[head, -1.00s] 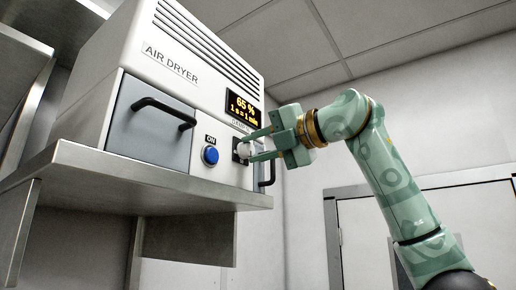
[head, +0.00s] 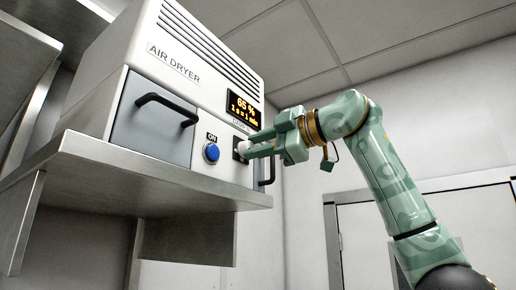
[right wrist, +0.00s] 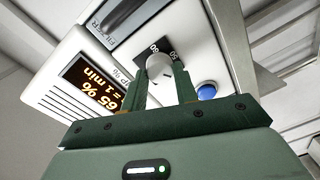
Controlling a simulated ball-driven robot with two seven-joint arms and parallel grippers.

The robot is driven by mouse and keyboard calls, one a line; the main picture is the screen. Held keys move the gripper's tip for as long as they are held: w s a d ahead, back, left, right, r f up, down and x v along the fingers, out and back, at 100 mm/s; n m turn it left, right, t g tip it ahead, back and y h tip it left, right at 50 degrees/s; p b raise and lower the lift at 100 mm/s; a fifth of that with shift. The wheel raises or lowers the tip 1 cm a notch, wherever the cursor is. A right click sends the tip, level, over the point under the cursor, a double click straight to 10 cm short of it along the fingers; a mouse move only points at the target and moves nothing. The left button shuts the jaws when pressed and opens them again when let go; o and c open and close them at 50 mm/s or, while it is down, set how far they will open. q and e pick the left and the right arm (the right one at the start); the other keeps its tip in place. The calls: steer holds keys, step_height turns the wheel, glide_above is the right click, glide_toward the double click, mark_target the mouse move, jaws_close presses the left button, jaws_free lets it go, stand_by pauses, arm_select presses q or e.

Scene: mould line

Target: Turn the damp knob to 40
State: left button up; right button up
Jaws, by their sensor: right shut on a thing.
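The damp knob (right wrist: 159,66) is a white knob on a black plate on the dryer's front. My right gripper (right wrist: 160,84) is shut on it, one finger on each side, in the right wrist view. In the head view the right gripper (head: 252,147) reaches the knob from the right, and its fingers partly hide the knob and its plate. The display (head: 243,107) reads 65 % and 1 s = 1 min. Part of the plate's scale shows in the right wrist view, but I cannot read the knob's setting. My left gripper is not in view.
The air dryer (head: 176,72) stands on a steel shelf (head: 150,173). A blue ON button (head: 211,152) is left of the knob. A drawer with a black handle (head: 167,106) is further left, and another dark handle is right of the knob.

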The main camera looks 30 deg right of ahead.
steer(key=shift+f+m+b, duration=0.1)
steer(key=shift+m+b, duration=0.25)
steer(key=shift+m, duration=0.95)
steer(key=shift+w, duration=0.1)
steer(key=o, duration=1)
steer(key=shift+d, duration=0.1)
steer(key=b+v, duration=0.2)
steer(key=v, duration=1.4)
steer(key=shift+s+d+f+b, duration=0.1)
steer(key=shift+s+d+b, duration=0.1)
steer(key=shift+b, duration=0.15)
steer(key=shift+w+a, duration=0.1)
